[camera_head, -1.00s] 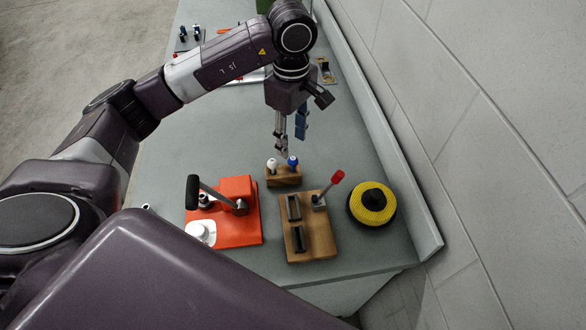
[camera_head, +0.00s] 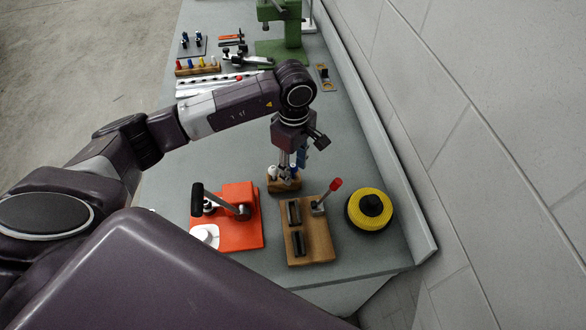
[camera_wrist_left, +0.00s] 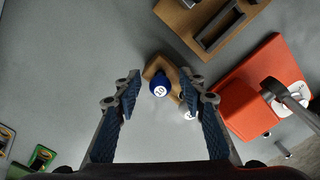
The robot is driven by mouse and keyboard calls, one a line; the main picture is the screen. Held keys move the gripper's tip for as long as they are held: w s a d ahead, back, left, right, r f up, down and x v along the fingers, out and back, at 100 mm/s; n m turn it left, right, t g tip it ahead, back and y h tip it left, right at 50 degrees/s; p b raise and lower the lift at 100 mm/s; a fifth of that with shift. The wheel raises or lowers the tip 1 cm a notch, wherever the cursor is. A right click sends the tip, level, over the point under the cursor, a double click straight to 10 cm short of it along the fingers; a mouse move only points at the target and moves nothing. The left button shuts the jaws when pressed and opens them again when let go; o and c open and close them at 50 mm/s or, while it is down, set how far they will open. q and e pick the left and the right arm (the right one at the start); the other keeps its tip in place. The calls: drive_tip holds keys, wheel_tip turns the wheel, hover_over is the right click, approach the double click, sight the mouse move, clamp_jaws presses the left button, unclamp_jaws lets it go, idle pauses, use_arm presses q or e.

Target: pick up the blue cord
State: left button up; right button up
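The blue cord (camera_wrist_left: 159,84) shows in the left wrist view as a small blue piece with a round, white-labelled top. It stands in a small wooden block (camera_wrist_left: 158,65). In the head view the block (camera_head: 285,185) is partly covered by my left gripper (camera_head: 291,170). A white-topped piece (camera_head: 272,171) stands in the same block, left of the blue one. In the wrist view my left gripper (camera_wrist_left: 159,90) is open, with one finger on each side of the blue top and a gap to both. The right finger partly hides the white piece. My right gripper is out of view.
A red lever device (camera_head: 238,196) and a wooden fixture with a red-knobbed lever (camera_head: 318,236) stand in front of the block. A yellow-and-black spool (camera_head: 369,209) is at right, by the bench's raised edge. A green machine (camera_head: 283,30) and several tools stand farther back.

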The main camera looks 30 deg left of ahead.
use_arm(q)
drive_tip(key=c, duration=0.7)
drive_tip(key=shift+c, duration=0.2)
